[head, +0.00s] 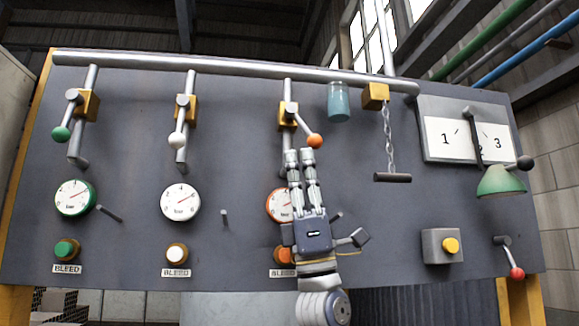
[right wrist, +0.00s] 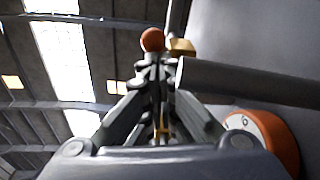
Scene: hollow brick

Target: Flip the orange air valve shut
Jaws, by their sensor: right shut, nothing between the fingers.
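The orange air valve has a yellow body (head: 287,113) on a vertical pipe in the upper middle of the panel. Its lever slants down to the right and ends in an orange ball (head: 315,141). My right gripper (head: 300,156) points up in front of the panel, its fingers shut and empty, with the tips just below and left of the ball in the picture. In the right wrist view the orange ball (right wrist: 152,40) shows just beyond the fingertips (right wrist: 155,62); whether they touch it I cannot tell. My left gripper is not in view.
Similar valves with a green ball (head: 60,133) and a white ball (head: 177,140) are to the left. My gripper partly covers the orange-rimmed gauge (head: 277,205) and orange bleed button (head: 285,256). A chain with a handle (head: 392,177) and a green lamp shade (head: 501,181) are to the right.

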